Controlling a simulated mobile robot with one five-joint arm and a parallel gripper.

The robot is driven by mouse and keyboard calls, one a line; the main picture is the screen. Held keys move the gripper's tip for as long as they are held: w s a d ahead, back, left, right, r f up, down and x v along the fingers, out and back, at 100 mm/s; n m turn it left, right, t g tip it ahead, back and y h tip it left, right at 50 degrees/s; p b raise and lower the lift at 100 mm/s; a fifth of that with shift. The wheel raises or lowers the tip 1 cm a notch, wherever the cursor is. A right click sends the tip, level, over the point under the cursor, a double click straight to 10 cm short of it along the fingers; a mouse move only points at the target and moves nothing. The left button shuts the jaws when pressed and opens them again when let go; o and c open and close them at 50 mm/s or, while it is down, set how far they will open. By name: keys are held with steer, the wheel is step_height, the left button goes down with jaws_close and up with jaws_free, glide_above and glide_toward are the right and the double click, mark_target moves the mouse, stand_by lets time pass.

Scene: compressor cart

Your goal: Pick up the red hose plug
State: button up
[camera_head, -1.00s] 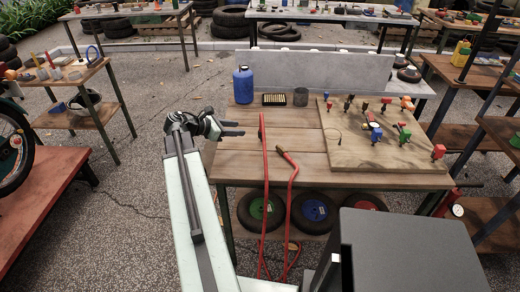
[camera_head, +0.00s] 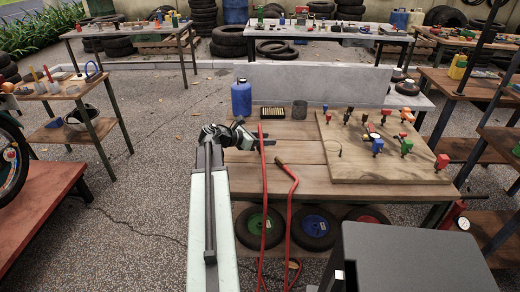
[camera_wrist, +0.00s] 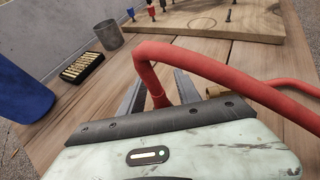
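A red hose (camera_head: 263,175) rises past the table's front edge, its upper end standing at the left part of the table. In the wrist view this hose (camera_wrist: 205,62) arches across and bends down, its end going between my fingers; the plug tip is hidden. My gripper (camera_head: 262,140) is at the hose's upper part, over the table's left side. In the wrist view my gripper (camera_wrist: 160,92) has its fingers apart, one on each side of the hose end. I cannot tell whether either finger touches it. A second red hose (camera_head: 291,200) has a brass-coloured end (camera_wrist: 215,91) to the right.
A wooden board (camera_head: 345,165) with red, blue and green fittings lies on the right of the table. A blue bottle (camera_head: 241,100), a black tray (camera_head: 272,113) and a grey cup (camera_head: 299,110) stand at the back. Bare tabletop (camera_head: 300,150) lies between.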

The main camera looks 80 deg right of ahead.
jaws_close()
steer(key=shift+r, duration=0.1)
